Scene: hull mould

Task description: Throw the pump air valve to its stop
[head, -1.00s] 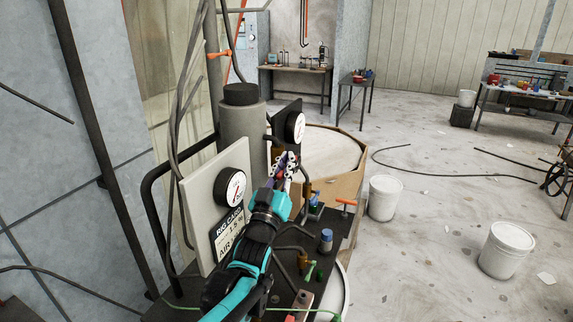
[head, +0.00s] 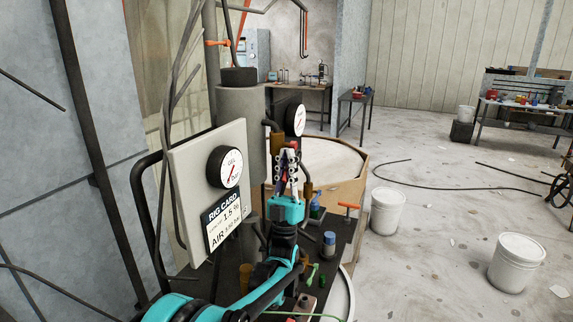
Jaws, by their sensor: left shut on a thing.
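My left gripper (head: 288,160) is in the middle of the view, reaching up among the pump fittings below the rear gauge (head: 299,120). Its fingers are shut on a small part, with bits of red and blue showing at the fingers. This appears to be the handle of the pump air valve, but the fingers hide most of it, so its angle and its stop cannot be made out. Brass-coloured fittings (head: 277,149) stand right behind the fingers. My right gripper is not in view.
A panel with a dial gauge (head: 224,167) and a rig card (head: 224,219) stands close left. An orange T-handle (head: 348,206) and a blue-capped bottle (head: 329,244) are to the right. White buckets (head: 388,211) stand on the open floor.

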